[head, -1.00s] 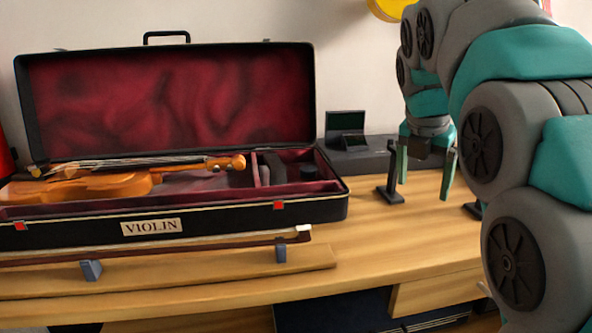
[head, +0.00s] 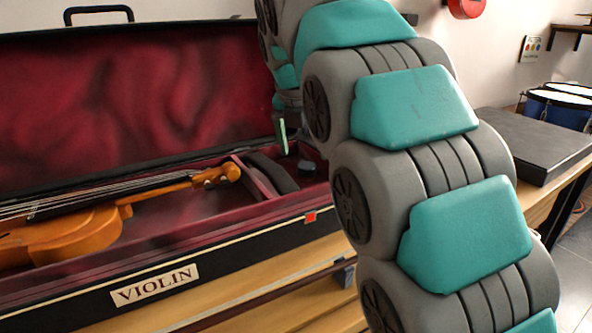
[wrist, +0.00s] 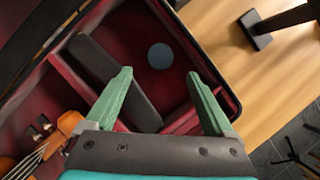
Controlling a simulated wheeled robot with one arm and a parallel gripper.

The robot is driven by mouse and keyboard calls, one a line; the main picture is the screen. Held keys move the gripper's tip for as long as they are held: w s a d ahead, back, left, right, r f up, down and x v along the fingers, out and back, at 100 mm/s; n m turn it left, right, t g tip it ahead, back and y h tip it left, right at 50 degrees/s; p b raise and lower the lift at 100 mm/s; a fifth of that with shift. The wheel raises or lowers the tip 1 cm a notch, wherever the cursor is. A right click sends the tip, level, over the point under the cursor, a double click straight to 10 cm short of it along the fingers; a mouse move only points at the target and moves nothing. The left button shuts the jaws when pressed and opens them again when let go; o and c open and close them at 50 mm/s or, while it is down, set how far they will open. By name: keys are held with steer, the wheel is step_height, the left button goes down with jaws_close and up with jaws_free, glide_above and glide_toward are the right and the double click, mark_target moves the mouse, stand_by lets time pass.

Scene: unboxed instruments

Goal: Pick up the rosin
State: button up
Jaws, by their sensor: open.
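The rosin looks to be the small dark round piece (head: 307,168) in the right-end compartment of the open violin case (head: 85,310). In the wrist view it is a blue-grey disc (wrist: 160,56) on the red lining. My gripper (wrist: 158,75) is open and empty above that compartment. In the wrist view the disc lies between the lines of the two fingers, a little beyond their tips. In the head view only part of my gripper shows (head: 281,138); my arm hides the rest. How high the fingers are above the disc I cannot tell.
A dark padded block (wrist: 115,80) lies beside the disc, left of it. The violin (head: 80,235) rests in the case. The case's walls surround the compartment. A dark stand foot (wrist: 258,30) is on the table to the right. A black flat box (head: 530,145) lies farther right.

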mark_target(306, 167)
steer(key=shift+x, duration=3.15)
jaws_close()
step_height(306, 167, up, 10)
steer(key=shift+p, duration=0.4)
steer(key=c, duration=0.6)
jaws_free()
steer(key=c, duration=0.7)
